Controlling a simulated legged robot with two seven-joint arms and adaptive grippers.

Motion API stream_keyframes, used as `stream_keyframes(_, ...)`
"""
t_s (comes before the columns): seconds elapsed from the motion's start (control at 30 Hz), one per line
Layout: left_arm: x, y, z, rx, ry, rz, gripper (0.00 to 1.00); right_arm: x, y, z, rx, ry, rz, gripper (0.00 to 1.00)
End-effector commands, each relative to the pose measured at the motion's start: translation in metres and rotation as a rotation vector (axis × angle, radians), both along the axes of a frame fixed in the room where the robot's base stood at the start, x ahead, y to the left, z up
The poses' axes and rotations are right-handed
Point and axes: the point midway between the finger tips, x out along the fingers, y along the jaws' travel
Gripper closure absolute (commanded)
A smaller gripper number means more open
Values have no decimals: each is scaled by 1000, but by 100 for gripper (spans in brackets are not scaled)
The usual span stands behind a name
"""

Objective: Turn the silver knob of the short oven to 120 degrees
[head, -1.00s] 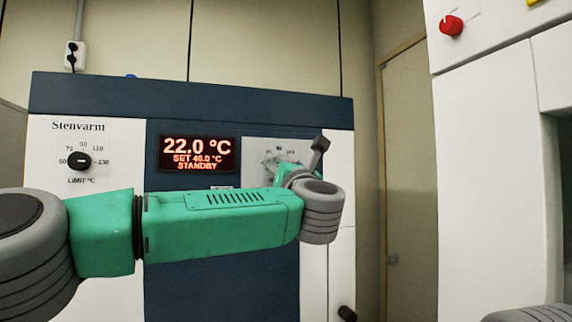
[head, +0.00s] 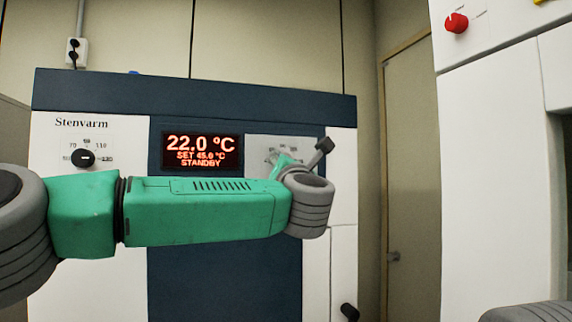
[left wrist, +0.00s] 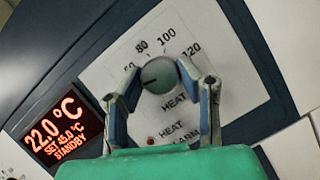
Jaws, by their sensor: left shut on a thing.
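The short oven (head: 200,100) is dark blue and white, labelled Stenvarm. Its display (head: 201,151) reads 22.0 °C, SET 45.0 °C, STANDBY. In the left wrist view the round silver knob (left wrist: 160,76) sits on a pale dial plate with 60, 80, 100 and 120 around it and HEAT below. Its dark mark points left, toward the low end of the scale. My left gripper (left wrist: 162,80) is shut on the knob, one finger on each side. In the head view my left wrist largely hides the knob and dial. My right gripper is not in view.
A black limit knob (head: 83,158) is on the oven's left panel. A tall white cabinet (head: 490,150) with a red knob (head: 456,22) stands at the right. A door (head: 411,190) is behind, between them.

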Motion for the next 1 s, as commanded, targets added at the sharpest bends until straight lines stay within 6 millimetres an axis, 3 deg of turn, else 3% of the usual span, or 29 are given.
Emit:
stream_keyframes(0.47, -1, -1, 5, 434, 139, -6, 98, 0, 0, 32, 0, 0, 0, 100)
stream_keyframes(1.0, -1, -2, 6, 922, 300, -8, 98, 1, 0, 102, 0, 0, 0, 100)
